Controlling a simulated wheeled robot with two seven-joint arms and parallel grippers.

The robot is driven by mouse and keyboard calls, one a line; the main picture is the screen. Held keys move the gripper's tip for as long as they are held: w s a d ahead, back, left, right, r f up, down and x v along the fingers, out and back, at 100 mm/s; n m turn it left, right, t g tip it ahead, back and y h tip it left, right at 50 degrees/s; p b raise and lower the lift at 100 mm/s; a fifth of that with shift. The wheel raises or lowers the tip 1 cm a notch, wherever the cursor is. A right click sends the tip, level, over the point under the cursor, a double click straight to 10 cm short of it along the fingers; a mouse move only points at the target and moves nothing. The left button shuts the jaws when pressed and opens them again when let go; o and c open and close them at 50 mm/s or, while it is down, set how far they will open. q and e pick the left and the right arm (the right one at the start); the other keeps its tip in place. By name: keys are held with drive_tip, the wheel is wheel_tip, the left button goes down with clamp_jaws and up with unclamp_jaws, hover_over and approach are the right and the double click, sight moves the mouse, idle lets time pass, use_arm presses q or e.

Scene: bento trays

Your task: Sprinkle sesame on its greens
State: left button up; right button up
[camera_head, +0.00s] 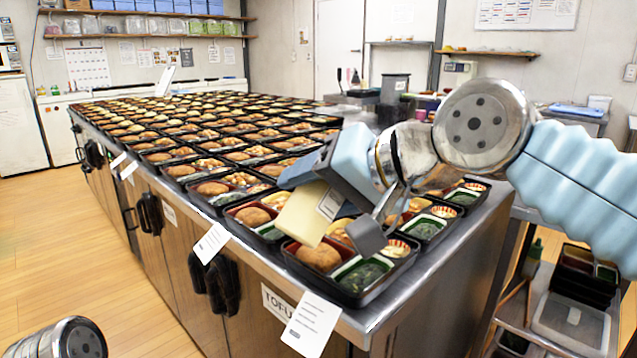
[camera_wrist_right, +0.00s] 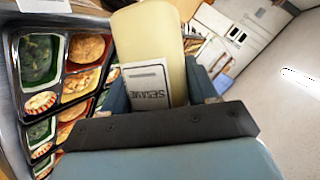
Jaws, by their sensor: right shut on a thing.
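My right gripper (camera_head: 333,204) is shut on a cream sesame shaker (camera_head: 303,216) above the near corner of the bento counter. The shaker is tilted, its free end pointing down and left in the head view. In the right wrist view the shaker (camera_wrist_right: 152,50) shows its "SESAME" label between the fingers. Below, the nearest bento tray (camera_head: 347,297) holds dark greens (camera_head: 362,273) in a green compartment, beside a fried patty (camera_head: 318,257). The greens (camera_wrist_right: 39,60) also show at the left in the right wrist view. No sesame is seen falling. My left gripper is out of view.
Many similar filled bento trays (camera_head: 165,157) cover the counter in rows. Paper tags (camera_head: 312,322) and dark gloves (camera_head: 216,283) hang at its front edge. A lower shelf at right holds containers (camera_head: 572,322). The wooden floor at left is clear.

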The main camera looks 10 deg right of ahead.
drive_tip(key=m+g+y, duration=0.1)
drive_tip(key=m+y, duration=0.1)
drive_tip(key=shift+w+d+m, duration=0.1)
drive_tip(key=shift+m, duration=0.3)
drive_tip(key=shift+w+d+f+m+g+y+b, duration=0.15)
drive_tip(key=shift+m+g+y+b, duration=0.15)
drive_tip(key=shift+m+y+b, duration=0.25)
drive_tip(key=shift+w+d+r+m+g+y+b, duration=0.15)
drive_tip(key=shift+w+d+m+y+b, duration=0.1)
drive_tip(key=shift+w+d+m+y, duration=0.25)
drive_tip(key=shift+w+d+r+m+g+y+b, duration=0.15)
drive_tip(key=shift+d+m+y+b, duration=0.15)
drive_tip(key=shift+m+y, duration=0.35)
use_arm(q)
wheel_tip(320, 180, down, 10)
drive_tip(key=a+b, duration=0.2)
drive_tip(key=b, duration=0.6)
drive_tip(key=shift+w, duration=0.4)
use_arm(e)
drive_tip(key=w+d+f+m+t+y, duration=0.1)
drive_tip(key=w+d+f+m+y, duration=0.1)
drive_tip(key=m, duration=0.7)
drive_tip(key=shift+w+d+f+t+y, duration=0.15)
drive_tip(key=shift+d+f+t+y, duration=0.3)
drive_tip(key=shift+f+y, duration=0.85)
drive_tip(key=shift+d, duration=0.1)
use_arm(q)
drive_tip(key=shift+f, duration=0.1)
use_arm(e)
drive_tip(key=shift+f, duration=0.1)
